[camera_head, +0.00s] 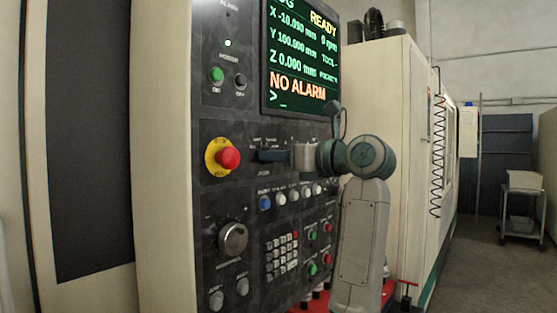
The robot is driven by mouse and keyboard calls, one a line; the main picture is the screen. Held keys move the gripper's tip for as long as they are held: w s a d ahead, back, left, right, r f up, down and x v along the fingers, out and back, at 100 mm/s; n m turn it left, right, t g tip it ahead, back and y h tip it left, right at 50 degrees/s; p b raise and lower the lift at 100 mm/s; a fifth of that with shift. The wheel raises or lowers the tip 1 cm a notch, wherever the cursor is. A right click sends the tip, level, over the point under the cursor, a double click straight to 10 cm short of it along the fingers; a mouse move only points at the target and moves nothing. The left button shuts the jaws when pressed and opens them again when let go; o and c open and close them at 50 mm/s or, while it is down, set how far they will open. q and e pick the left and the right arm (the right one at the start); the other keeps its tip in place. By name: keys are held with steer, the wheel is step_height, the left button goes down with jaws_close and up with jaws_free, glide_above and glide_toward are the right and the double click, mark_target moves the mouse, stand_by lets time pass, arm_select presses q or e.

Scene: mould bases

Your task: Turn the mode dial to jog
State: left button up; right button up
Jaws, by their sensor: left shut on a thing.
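The control panel (213,115) of a machine fills the middle of the view. The mode dial (268,156) is a dark knob to the right of the red emergency stop button, with small labels above it that are too small to read surely. My left gripper (290,157) reaches it from the right and is shut on it; the fingers and wrist hide part of the dial and its surround. The screen (300,62) shows READY, axis values and NO ALARM; its cut-off top line ends in what looks like "OG". My right gripper is out of view.
The red emergency stop (228,158) on its yellow ring sticks out left of the dial. A row of small buttons (293,194), a keypad (282,255) and a round knob (233,239) lie below. A cart (523,205) stands far right on open floor.

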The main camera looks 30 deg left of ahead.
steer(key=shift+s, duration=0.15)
arm_select(q)
steer(key=o, duration=1)
steer(key=shift+d, duration=0.1)
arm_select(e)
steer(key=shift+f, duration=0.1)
arm_select(q)
steer(key=shift+s+d+b, duration=0.2)
steer(key=shift+d+b, duration=0.5)
steer(key=shift+d, duration=2)
steer(key=shift+s+d+b, duration=0.2)
steer(key=shift+d+b, duration=0.45)
steer(key=shift+d, duration=2)
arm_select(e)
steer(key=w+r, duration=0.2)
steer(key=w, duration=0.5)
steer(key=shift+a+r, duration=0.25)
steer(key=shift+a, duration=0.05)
